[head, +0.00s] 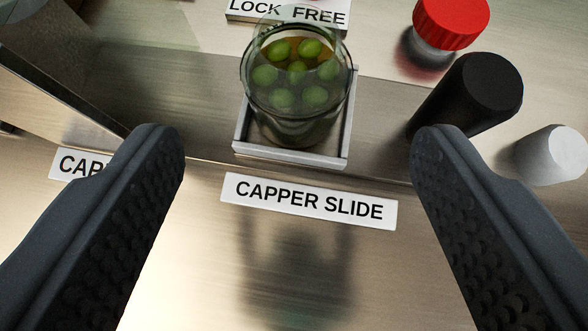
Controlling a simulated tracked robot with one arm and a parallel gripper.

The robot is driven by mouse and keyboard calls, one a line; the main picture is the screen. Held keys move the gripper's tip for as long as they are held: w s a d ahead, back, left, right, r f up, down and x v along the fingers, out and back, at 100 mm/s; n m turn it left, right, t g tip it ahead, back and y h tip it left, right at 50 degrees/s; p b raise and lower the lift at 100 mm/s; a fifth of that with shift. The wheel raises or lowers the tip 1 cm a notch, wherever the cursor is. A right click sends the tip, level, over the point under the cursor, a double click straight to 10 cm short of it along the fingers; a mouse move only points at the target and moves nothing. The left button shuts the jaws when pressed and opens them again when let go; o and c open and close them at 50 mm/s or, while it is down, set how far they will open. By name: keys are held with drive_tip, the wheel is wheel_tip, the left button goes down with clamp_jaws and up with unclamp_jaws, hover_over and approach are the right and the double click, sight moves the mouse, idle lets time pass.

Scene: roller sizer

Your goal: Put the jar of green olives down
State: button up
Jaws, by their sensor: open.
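The jar of green olives (297,85) is clear glass with several green olives inside and no lid on its top. It stands upright in a small square tray with a raised pale rim (290,158), behind the label "CAPPER SLIDE" (309,201). My gripper (297,140) is open, with one dark ridged finger on each side of the picture. The fingers are wide apart and neither touches the jar. The jar's base is partly hidden by the tray's rim.
A black cylinder (470,95) stands close by the right finger. A red knob (452,20) and a white cylinder (552,155) are at the right. A "LOCK FREE" label (290,12) lies behind the jar. A metal edge (60,95) runs at the left. The metal surface in front is clear.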

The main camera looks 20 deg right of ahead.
drive_tip(key=s+a+r+n+t+y, duration=0.15)
drive_tip(key=a+r, duration=0.25)
drive_tip(key=r, duration=0.6)
drive_tip(key=s+a+r+t, duration=0.15)
drive_tip(key=a+r, duration=0.35)
drive_tip(key=r, duration=0.5)
drive_tip(key=s+a+r+n+t+y, duration=0.15)
drive_tip(key=a+r, duration=0.25)
drive_tip(key=r, duration=0.7)
drive_tip(key=s+a+r+n, duration=0.1)
drive_tip(key=s+a+r, duration=0.1)
drive_tip(key=s+r, duration=0.4)
drive_tip(key=s+a+r+t+y, duration=0.1)
drive_tip(key=s+a+r, duration=0.2)
drive_tip(key=s+r, duration=0.4)
wheel_tip(320, 180, up, 6)
drive_tip(key=shift+r+n+p, duration=0.25)
drive_tip(key=shift+n+p, duration=0.05)
drive_tip(key=shift+n, duration=0.1)
